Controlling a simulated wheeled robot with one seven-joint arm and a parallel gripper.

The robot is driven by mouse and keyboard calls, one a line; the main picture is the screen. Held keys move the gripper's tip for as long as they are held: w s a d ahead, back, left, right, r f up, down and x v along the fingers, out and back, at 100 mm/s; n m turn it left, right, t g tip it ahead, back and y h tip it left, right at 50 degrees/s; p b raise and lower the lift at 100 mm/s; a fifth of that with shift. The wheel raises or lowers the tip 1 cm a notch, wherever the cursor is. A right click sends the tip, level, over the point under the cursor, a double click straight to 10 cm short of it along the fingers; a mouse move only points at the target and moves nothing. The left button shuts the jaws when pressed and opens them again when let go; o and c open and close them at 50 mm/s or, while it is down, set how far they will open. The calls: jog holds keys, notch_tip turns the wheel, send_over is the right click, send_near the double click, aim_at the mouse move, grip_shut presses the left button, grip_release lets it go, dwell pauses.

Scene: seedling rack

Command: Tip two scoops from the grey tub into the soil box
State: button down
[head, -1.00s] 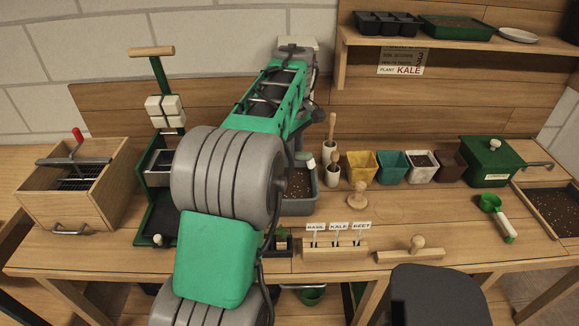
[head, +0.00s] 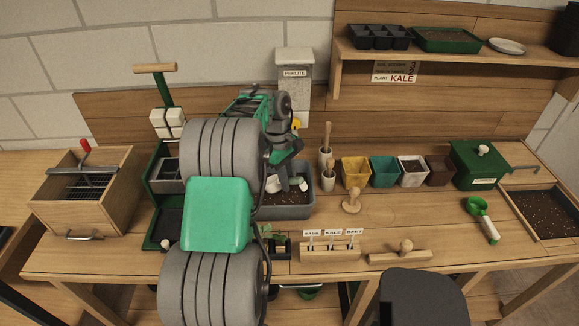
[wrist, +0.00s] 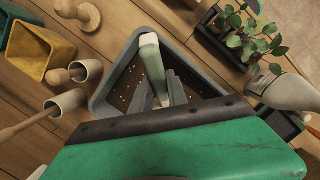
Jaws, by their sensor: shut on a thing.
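The grey tub (head: 290,212) stands mid-bench with dark, white-flecked soil in it. It also shows in the wrist view (wrist: 112,80). My gripper (wrist: 162,92) is over the tub, low towards its contents, and shut on a pale, green-edged handle (wrist: 150,55). The handle looks like part of a scoop; its far end and any load are hidden. In the head view my gripper (head: 287,182) is partly hidden by my arm. A wooden-framed box of dark soil (head: 510,192) lies at the far right, apparently the soil box.
A green scoop with a white handle (head: 484,220) lies on the right of the bench. Pots, including a yellow one (head: 355,172), and white holders (head: 327,178) stand right of the tub. A label rack (head: 330,252) and seedlings (head: 279,243) are in front. The bench right of centre has free room.

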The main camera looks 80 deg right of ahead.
aim_at(280, 189)
jog(key=shift+g, duration=0.3)
jog(key=f+b, duration=0.1)
jog(key=w+f+b, duration=0.1)
jog(key=f, duration=0.1)
jog(key=d+f, duration=0.1)
jog(key=f, duration=0.1)
jog(key=shift+w+f+b, duration=0.25)
jog(key=shift+b, duration=0.15)
jog(key=b, duration=0.2)
jog(key=w+b, duration=0.1)
jog(key=b, duration=0.2)
jog(key=shift+d+f, duration=0.15)
jog(key=shift+d, duration=0.1)
jog(key=b, duration=0.2)
jog(key=t+b, duration=0.1)
jog(key=shift+w+d+b, duration=0.1)
jog(key=shift+w+b, duration=0.15)
jog(key=shift+b, duration=0.15)
jog(key=b, duration=0.7)
jog(key=shift+s+f+t+h, duration=0.15)
jog(key=shift+t+h, duration=0.15)
jog(key=shift+t, duration=0.1)
jog(key=b, duration=0.2)
jog(key=shift+f+b, duration=0.1)
jog(key=shift+b, duration=0.2)
jog(key=b, duration=0.5)
jog(key=shift+d+t, duration=0.15)
jog(key=shift+t, duration=0.25)
